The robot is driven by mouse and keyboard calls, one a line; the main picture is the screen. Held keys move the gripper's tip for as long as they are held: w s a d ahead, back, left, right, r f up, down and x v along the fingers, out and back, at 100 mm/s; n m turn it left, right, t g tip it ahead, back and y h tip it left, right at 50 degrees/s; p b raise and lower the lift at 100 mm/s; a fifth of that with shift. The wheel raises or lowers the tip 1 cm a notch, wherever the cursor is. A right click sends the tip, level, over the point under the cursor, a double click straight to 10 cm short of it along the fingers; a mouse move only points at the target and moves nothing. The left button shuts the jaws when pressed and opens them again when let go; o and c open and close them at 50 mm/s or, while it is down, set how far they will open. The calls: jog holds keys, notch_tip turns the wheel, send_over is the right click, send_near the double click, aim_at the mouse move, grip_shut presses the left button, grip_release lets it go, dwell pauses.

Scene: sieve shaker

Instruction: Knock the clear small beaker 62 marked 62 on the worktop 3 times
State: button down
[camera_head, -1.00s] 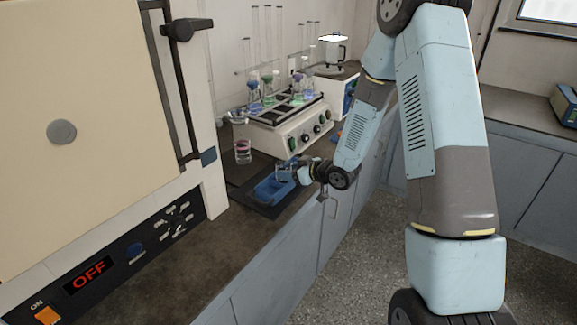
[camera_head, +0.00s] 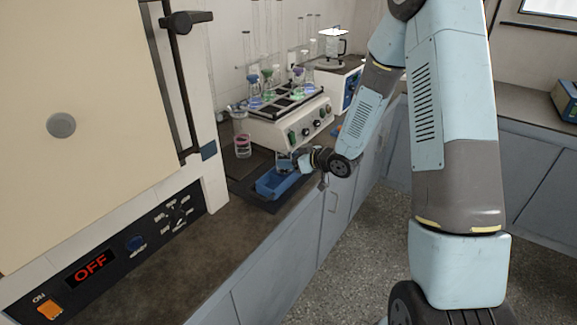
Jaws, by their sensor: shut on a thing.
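My gripper (camera_head: 291,161) is shut on a small clear beaker (camera_head: 283,161), which is hard to make out at this size. I cannot read a number on it. The beaker is at the far edge of a blue tray (camera_head: 272,192) on the dark worktop (camera_head: 175,266). It looks held a little above the tray level, but I cannot tell the exact gap. The gripper's fingers partly hide it.
A clear vessel with reddish bands (camera_head: 243,146) stands left of the tray. A shaker (camera_head: 290,128) with several coloured flasks is behind. A large cabinet oven (camera_head: 90,130) showing OFF fills the left. The front worktop is clear.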

notch_tip(320, 180, down, 3)
jog(key=shift+f, duration=0.2)
jog(key=shift+s+f, duration=0.15)
jog(key=shift+f, duration=0.15)
dwell(0.3)
jog(key=shift+r, duration=2)
jog(key=shift+w, duration=0.2)
jog(key=shift+r, duration=0.1)
